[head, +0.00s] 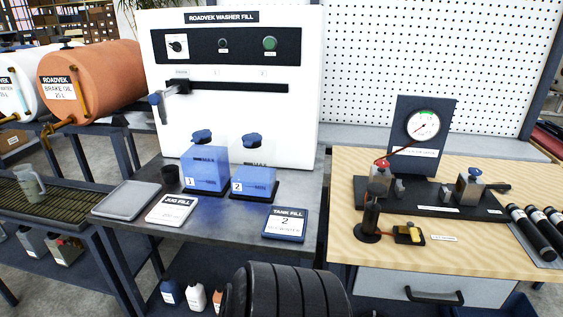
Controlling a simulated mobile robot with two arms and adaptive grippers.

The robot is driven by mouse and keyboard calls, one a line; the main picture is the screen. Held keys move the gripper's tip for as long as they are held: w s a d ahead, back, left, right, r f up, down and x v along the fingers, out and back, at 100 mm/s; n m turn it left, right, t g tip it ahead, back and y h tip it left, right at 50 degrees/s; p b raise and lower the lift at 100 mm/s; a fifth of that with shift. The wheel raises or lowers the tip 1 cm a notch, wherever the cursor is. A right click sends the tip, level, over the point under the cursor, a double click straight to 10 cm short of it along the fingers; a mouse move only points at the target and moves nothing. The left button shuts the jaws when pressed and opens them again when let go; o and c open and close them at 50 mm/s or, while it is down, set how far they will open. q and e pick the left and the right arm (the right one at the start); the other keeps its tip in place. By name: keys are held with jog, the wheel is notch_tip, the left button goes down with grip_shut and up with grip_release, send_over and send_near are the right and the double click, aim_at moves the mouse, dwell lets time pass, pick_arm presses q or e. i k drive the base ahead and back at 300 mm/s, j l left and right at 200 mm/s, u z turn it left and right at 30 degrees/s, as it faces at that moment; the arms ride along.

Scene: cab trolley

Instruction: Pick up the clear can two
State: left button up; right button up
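The clear can marked 2 (255,181) stands upright on a dark base on the grey bench, in front of the white washer-fill panel. It has a clear upper part, blue liquid below and a dark blue cap. A similar can marked 1 (206,172) stands close to its left, apart from it. A sign reading TANK FILL 2 (285,223) sits in front of can 2, to its right. Neither of my grippers shows in the head view.
A wooden bench (460,265) with a gauge rig is at right. A black, ribbed, tyre-like object (287,292) stands at bottom centre.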

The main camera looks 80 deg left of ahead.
aim_at(32, 238)
jog(key=u, duration=4.35)
